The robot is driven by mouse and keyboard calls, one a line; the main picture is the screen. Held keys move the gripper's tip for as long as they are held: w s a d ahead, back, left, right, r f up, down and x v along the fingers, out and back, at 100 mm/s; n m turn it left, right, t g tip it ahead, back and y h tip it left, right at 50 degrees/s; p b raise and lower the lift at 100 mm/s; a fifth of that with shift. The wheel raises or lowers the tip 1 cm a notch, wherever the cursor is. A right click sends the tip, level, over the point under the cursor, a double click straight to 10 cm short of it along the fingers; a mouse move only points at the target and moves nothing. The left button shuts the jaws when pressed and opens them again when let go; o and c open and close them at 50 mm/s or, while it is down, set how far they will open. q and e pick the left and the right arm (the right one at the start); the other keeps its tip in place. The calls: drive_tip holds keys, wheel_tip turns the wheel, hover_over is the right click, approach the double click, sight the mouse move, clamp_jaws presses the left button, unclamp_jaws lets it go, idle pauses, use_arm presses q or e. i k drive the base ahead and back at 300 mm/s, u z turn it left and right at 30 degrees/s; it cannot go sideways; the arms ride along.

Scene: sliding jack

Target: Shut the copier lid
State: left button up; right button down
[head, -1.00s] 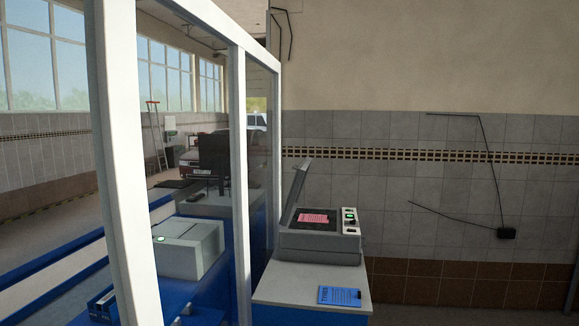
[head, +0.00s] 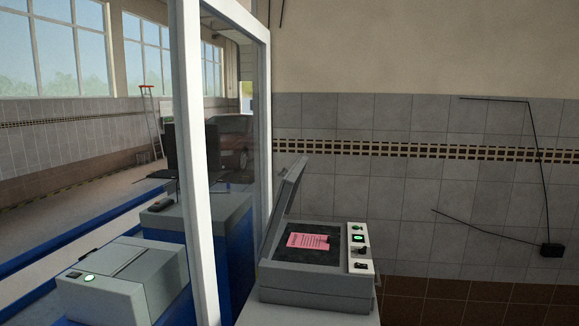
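The copier (head: 315,286) stands on a white-topped counter right of centre in the head view. Its lid (head: 284,205) is open, standing tilted up from the left side of the body and leaning a little to the right. A pink sheet with print (head: 309,240) lies on the dark glass. A control panel (head: 359,246) with a green light runs along the copier's right side. Neither of my grippers shows in the view.
A white-framed glass partition (head: 197,170) stands close on the left of the copier. Behind it are a grey printer-like machine (head: 120,281) and a dark monitor (head: 192,150). A tiled wall (head: 420,200) with black cables closes the back. Bare counter (head: 270,315) shows before the copier.

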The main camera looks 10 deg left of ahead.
sight(288, 189)
drive_tip(key=i, duration=1)
drive_tip(key=u, duration=1.25)
